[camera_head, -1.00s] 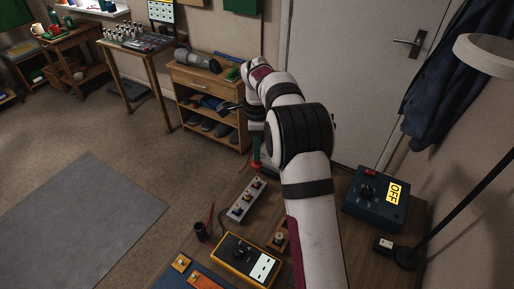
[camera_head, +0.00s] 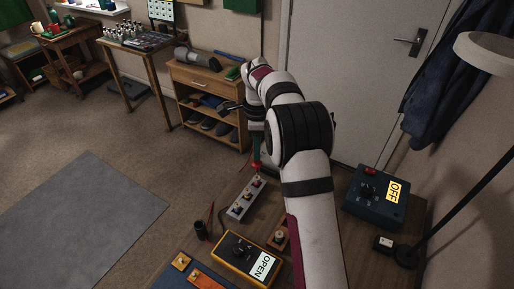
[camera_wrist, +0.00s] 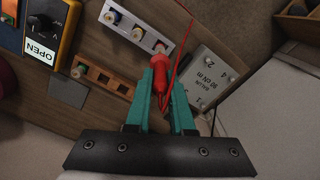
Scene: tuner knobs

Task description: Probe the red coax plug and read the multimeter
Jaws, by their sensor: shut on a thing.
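My gripper (camera_wrist: 163,88), with teal fingers, is shut on a red probe (camera_wrist: 161,68) with a red lead. The probe's tip end is at the near end of a pale strip of coax plugs (camera_wrist: 128,24), over the plug there, which it partly hides. I cannot tell whether the tip touches. Blue-marked and white plugs sit farther along the strip. The strip also shows in the head view (camera_head: 238,211), with my gripper (camera_head: 256,166) at its far end. The yellow-cased multimeter (camera_head: 230,258) has a dial, and its display (camera_head: 263,265) reads OPEN. It also shows in the wrist view (camera_wrist: 67,42).
A wooden block with sockets (camera_wrist: 106,76) lies beside the strip. A pale labelled plate (camera_wrist: 213,75) is right of the probe. A dark blue box (camera_head: 376,207) showing OFF and a lamp base (camera_head: 405,256) stand at right.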

